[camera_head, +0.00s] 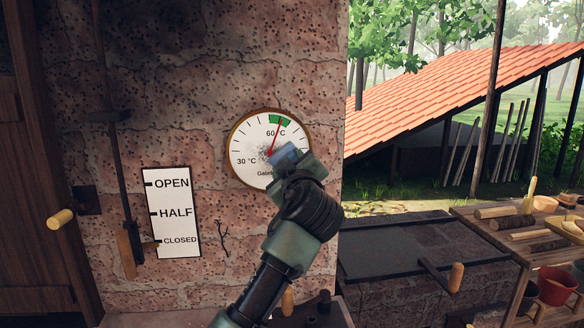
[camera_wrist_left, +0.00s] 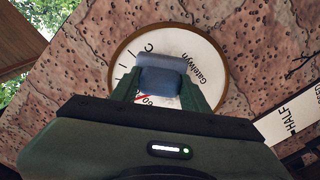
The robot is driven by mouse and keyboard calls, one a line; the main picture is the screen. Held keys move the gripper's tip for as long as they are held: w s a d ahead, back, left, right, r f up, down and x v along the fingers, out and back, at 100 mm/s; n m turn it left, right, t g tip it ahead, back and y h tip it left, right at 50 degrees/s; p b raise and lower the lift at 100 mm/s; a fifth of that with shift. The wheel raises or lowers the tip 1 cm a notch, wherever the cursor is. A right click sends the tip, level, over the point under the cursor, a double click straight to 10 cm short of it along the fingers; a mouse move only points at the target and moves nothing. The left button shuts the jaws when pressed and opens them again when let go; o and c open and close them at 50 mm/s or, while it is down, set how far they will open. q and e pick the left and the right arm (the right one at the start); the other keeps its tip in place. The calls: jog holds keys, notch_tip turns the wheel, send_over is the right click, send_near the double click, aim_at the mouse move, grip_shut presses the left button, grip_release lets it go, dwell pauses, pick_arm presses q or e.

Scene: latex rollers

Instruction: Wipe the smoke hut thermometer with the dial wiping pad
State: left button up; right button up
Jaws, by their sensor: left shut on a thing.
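The smoke hut thermometer (camera_head: 246,139) is a round white dial with a brown rim, a green band and a red needle, on the stone wall. A grey smudge shows near its middle. My left gripper (camera_head: 293,163) is at the dial's lower right, shut on the blue dial wiping pad (camera_head: 285,154). In the left wrist view the pad (camera_wrist_left: 160,82) sits between the fingers of the left gripper (camera_wrist_left: 160,92), over the dial face (camera_wrist_left: 203,75). The pad looks close against the face, but contact is not certain. My right gripper is not in view.
An OPEN/HALF/CLOSED sign (camera_head: 172,212) and a vertical rod (camera_head: 119,155) are on the wall to the left. A wooden table (camera_head: 483,228) with several wooden pieces stands at the right. A dark-topped stone block (camera_head: 400,252) with a handle (camera_head: 456,277) is between.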

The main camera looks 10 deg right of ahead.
pick_arm(q)
jog(key=shift+s+a+f, duration=0.15)
jog(key=shift+a+f, duration=0.05)
jog(key=shift+a, duration=0.25)
jog(key=shift+s+a+f, duration=0.1)
jog(key=shift+a+f, duration=0.05)
jog(key=shift+a, duration=0.25)
jog(key=shift+w+a+r, duration=0.1)
jog(key=shift+w+a, duration=0.05)
jog(key=shift+a, duration=1.9)
jog(key=shift+w+a, duration=0.1)
jog(key=shift+a, duration=1.9)
